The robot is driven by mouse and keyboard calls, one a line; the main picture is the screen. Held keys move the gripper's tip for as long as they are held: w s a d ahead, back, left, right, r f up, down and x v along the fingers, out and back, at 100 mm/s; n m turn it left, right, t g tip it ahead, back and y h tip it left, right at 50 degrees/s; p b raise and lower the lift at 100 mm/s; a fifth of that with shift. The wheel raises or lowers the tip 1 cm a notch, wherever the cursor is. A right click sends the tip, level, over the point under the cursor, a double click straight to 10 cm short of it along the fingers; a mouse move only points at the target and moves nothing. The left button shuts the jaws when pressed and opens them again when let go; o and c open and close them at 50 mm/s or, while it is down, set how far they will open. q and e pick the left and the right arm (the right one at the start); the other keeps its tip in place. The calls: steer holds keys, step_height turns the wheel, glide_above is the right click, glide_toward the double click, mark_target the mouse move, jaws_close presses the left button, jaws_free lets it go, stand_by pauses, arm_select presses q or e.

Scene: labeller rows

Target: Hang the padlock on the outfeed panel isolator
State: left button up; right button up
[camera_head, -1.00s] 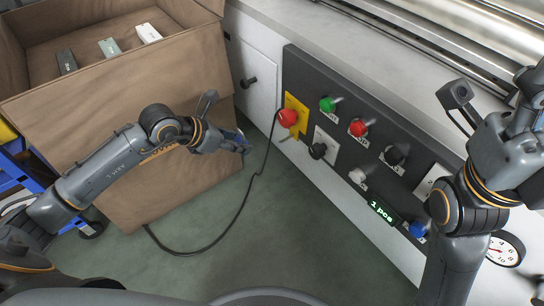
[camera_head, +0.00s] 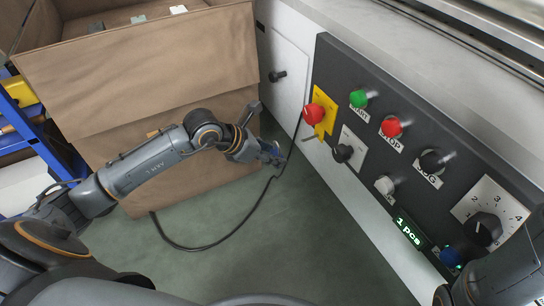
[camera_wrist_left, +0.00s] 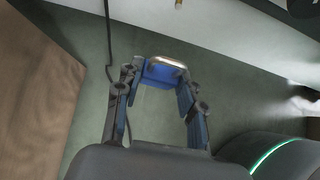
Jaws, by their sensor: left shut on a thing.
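The isolator is a red knob (camera_head: 314,114) on a yellow plate (camera_head: 325,112) at the left end of the dark control panel. A thin metal piece (camera_head: 309,138) sticks out below the knob. My left gripper (camera_head: 273,155) is below and left of the isolator, apart from it. In the left wrist view, my left gripper (camera_wrist_left: 163,82) is shut on the blue padlock (camera_wrist_left: 160,74), whose silver shackle (camera_wrist_left: 168,62) points away from my wrist. A brass-coloured tip (camera_wrist_left: 178,4) shows beyond it at the top edge. My right arm shows at lower right; its fingers are out of view.
A big cardboard box (camera_head: 130,80) stands at the left. A black cable (camera_head: 225,237) runs from its foot up to the panel. The panel (camera_head: 375,140) carries buttons, a display (camera_head: 408,230) and a dial (camera_head: 484,230).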

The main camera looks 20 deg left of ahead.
arm_select(q)
steer(key=w+d+f+b, duration=0.1)
steer(key=w+d+b, duration=0.1)
steer(key=w+d, duration=0.4)
steer(key=shift+w+f, duration=0.25)
steer(key=shift+w, duration=0.6)
stand_by(0.4)
stand_by(0.6)
steer(key=o, duration=1.4)
steer(key=shift+c, duration=0.2)
steer(key=v, duration=1.2)
